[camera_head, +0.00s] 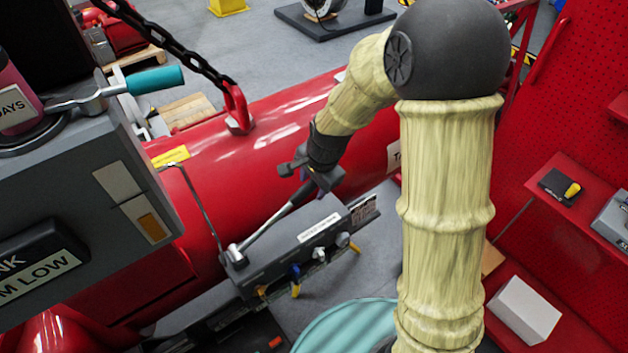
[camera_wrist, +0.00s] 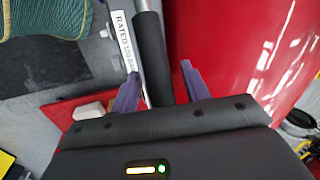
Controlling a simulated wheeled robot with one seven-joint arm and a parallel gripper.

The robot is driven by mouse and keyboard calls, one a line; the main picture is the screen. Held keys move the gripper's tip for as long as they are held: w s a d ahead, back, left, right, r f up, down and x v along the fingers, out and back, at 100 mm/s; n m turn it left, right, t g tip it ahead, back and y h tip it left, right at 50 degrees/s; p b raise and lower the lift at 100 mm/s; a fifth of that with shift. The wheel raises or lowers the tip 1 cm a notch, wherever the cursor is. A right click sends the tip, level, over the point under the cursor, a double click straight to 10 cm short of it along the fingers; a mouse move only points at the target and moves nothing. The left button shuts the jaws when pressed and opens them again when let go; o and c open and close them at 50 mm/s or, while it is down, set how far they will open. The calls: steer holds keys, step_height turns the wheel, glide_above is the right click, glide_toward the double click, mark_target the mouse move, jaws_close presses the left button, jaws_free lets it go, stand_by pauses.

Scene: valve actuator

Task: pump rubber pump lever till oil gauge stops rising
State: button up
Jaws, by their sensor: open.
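The pump lever (camera_head: 266,228) is a metal rod rising from the dark grey pump unit (camera_head: 285,258) in the head view, with a black rubber grip at its upper end. My gripper (camera_head: 318,182) is at that upper end. In the wrist view, the black rubber grip (camera_wrist: 152,60) runs between the two purple fingers of my gripper (camera_wrist: 160,88). The fingers are open, with a visible gap between the grip and the right finger. The grip is closer to the left finger. I cannot make out an oil gauge in either view.
A large red cylinder (camera_head: 275,125) lies behind the pump. A grey box with a teal-handled lever (camera_head: 155,80) stands at left. Small valves with blue and yellow handles (camera_head: 295,280) line the pump's front. A teal round surface (camera_head: 345,325) is below.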

steer(key=shift+c, duration=0.3)
jaws_close()
steer(key=f+y+b, duration=0.1)
steer(key=f, duration=0.1)
steer(key=d+f+g+y+b, duration=0.1)
steer(key=f+b, duration=0.1)
steer(key=f, duration=0.1)
steer(key=w+d+f+g+y+b, duration=0.1)
steer(key=f+b, duration=0.1)
steer(key=f, duration=0.1)
steer(key=shift+w+f+m, duration=0.1)
steer(key=shift+f+m, duration=0.15)
steer(key=shift+m, duration=0.05)
steer(key=shift+r, duration=0.1)
steer(key=shift+o, duration=0.3)
jaws_free()
